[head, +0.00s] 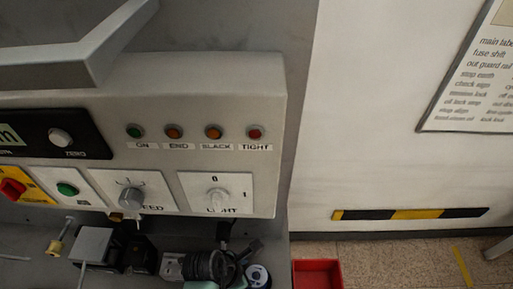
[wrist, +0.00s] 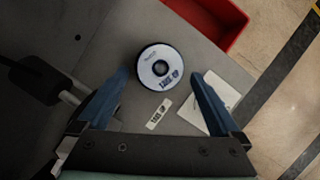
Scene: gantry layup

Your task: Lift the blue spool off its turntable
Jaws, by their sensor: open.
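A round spool (wrist: 160,68) with a pale bluish-white face marked TAKE UP and a dark rim sits near the corner of the grey bench in the wrist view. It also shows at the bottom of the head view (head: 258,276), partly cut off. My gripper (wrist: 160,74) is open and empty, its blue fingers to the left and right of the spool with a gap on each side. How far the fingertips are above the spool is hard to tell. The turntable under it is hidden or cannot be told from the dark rim.
A red bin (head: 317,274) stands beyond the bench edge, also in the wrist view (wrist: 207,22). A small label (wrist: 158,113) and a white sheet (wrist: 208,102) lie near the spool. A control panel (head: 165,165) with knobs and lamps overhangs the bench.

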